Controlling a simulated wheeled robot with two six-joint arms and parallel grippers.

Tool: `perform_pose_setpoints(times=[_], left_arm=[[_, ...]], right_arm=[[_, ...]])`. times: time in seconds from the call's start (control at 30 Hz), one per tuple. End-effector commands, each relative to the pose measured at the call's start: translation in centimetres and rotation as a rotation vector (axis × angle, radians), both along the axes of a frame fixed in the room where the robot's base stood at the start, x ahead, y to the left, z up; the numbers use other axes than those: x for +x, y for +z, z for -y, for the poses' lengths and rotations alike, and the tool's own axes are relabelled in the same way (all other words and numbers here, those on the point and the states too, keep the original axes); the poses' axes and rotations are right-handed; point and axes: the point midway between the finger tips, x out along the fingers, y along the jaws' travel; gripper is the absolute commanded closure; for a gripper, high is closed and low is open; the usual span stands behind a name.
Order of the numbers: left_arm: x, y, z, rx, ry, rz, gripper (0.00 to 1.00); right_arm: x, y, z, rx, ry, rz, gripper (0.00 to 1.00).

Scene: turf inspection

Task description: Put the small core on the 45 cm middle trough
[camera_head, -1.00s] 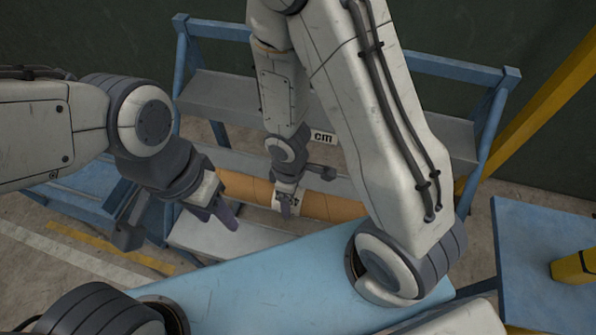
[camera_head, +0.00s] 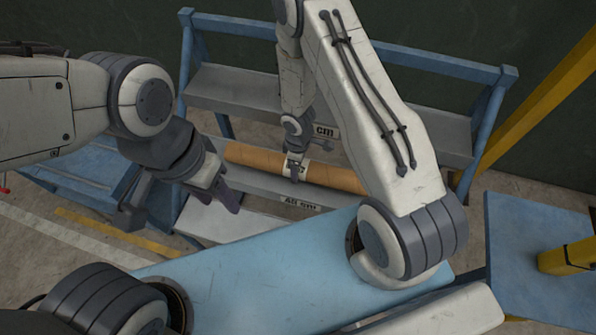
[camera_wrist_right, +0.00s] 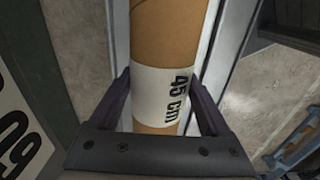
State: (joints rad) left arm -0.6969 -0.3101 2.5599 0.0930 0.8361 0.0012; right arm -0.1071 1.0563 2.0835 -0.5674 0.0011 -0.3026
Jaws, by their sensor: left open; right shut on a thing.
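The small core is a tan cardboard tube (camera_head: 335,177) with a white band, which reads 45 cm in the right wrist view (camera_wrist_right: 160,85). My right gripper (camera_head: 295,174) is shut on it at the band, with a finger on each side in the wrist view. The core lies lengthwise along the middle trough (camera_head: 258,187), whose front label reads 45 cm (camera_head: 300,203). I cannot tell whether the core touches the trough.
The blue-framed rack (camera_head: 350,50) has a grey upper trough (camera_head: 235,92) with a partly hidden label and a pale lower trough (camera_head: 215,222). A blue table with a yellow object (camera_head: 565,260) stands at the right. A yellow post (camera_head: 540,95) rises beside the rack.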

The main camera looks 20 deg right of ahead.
Motion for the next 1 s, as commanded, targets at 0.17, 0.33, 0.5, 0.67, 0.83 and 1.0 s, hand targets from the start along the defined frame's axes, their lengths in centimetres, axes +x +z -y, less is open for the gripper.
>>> perform_pose_setpoints(times=[0.17, 0.33, 0.5, 0.67, 0.83, 1.0], left_arm=[[0.0, -3.0, 0.0, 0.001, 0.001, -0.001, 0.5], [0.0, -3.0, 0.0, 0.0, 0.001, 0.0, 0.5], [0.0, -3.0, 0.0, 0.0, 0.001, 0.0, 0.5], [0.0, -3.2, 0.0, 0.0, 0.001, 0.0, 0.5], [0.0, -3.2, 0.0, 0.0, 0.001, 0.0, 0.5], [0.0, -2.9, 0.0, 0.0, 0.001, 0.0, 0.5]], right_arm=[[0.0, -2.8, 0.0, -0.001, 0.0, 0.001, 1.0], [0.0, -2.7, 0.0, -0.001, 0.0, 0.002, 1.0], [0.0, -2.7, 0.0, -0.001, 0.0, 0.002, 1.0], [0.0, -3.0, 0.0, -0.001, 0.0, 0.0, 0.0], [0.0, -3.0, 0.0, -0.001, 0.0, 0.0, 0.0], [0.0, -2.7, 0.0, -0.001, 0.0, 0.0, 0.0]])
